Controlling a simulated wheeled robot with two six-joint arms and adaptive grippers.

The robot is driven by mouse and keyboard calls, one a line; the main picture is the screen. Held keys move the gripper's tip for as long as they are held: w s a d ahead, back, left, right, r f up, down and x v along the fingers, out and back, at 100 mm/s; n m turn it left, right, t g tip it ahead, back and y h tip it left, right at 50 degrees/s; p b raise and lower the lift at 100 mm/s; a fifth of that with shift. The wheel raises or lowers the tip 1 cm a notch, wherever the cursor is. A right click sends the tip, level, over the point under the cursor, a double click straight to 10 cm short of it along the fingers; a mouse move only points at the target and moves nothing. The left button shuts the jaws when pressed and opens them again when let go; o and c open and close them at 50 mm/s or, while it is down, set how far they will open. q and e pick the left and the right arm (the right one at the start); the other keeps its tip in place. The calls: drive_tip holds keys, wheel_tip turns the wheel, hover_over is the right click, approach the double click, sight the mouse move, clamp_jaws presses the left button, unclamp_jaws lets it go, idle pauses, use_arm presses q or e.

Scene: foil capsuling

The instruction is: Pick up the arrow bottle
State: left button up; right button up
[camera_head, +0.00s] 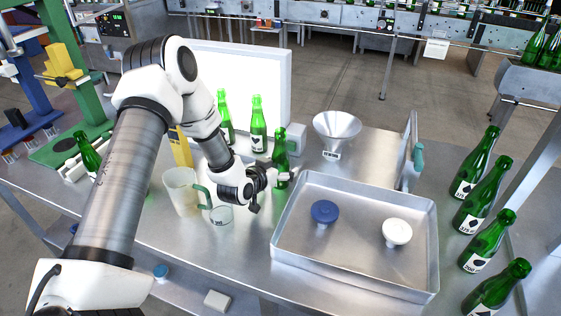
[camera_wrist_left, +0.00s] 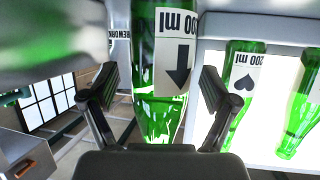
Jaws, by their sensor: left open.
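My right gripper is not in view.
A spade-label bottle (camera_wrist_left: 240,85) stands to the right in the wrist view. A metal tray (camera_head: 292,254) holds a blue stopper (camera_head: 324,211) and a white one (camera_head: 397,232). A funnel (camera_head: 337,127), a clear jug (camera_head: 181,190) and several green bottles (camera_head: 484,235) are around.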

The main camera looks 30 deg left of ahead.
use_arm(q)
drive_tip(key=shift+w+f, duration=0.3)
drive_tip(key=shift+w, duration=0.05)
drive_tip(key=shift+s+r, duration=0.15)
drive_tip(key=c, duration=1.4)
drive_tip(key=shift+c, duration=0.2)
drive_tip(key=shift+r, duration=0.1)
